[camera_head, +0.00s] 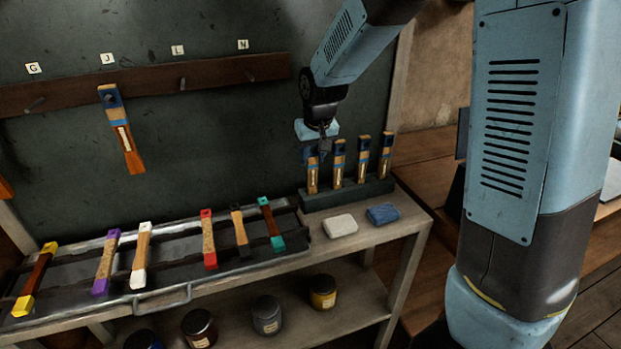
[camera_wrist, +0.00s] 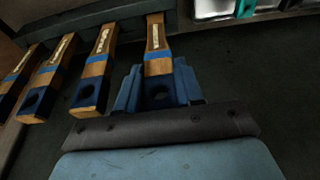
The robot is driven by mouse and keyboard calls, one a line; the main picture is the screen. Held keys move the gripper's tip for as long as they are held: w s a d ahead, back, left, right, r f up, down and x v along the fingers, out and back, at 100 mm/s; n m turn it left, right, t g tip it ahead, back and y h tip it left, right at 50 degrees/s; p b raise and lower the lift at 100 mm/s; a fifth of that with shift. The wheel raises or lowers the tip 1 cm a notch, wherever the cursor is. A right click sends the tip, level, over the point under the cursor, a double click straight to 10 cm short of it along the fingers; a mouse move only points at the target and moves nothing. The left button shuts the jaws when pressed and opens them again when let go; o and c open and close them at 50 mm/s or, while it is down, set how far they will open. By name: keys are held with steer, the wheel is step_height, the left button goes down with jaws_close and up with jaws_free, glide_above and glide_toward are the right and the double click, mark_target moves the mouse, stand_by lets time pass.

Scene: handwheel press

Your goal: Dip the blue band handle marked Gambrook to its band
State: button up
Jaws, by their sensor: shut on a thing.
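Several wooden handles with blue bands and dark blue ends stand upright in a dark rack (camera_head: 348,192) at the right end of the bench. My gripper (camera_head: 318,150) is at the top of the leftmost handle (camera_head: 312,178). In the wrist view my gripper (camera_wrist: 158,92) is shut on that handle (camera_wrist: 157,38), with blue fingers on both sides of its dark blue end. Other banded handles (camera_wrist: 98,65) stand beside it, apart from the fingers. The handles carry pale labels, but the names are too small to read, so I cannot tell which is Gambrook.
Another banded handle (camera_head: 122,130) hangs below tag J on a peg rail (camera_head: 215,77). A tray (camera_head: 170,300) holds several colour-ended handles. A white block (camera_head: 340,225) and a blue block (camera_head: 383,214) lie before the rack. Several jars (camera_head: 267,315) stand on the lower shelf.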

steer(key=shift+w+r, duration=0.1)
steer(key=shift+r, duration=3.1)
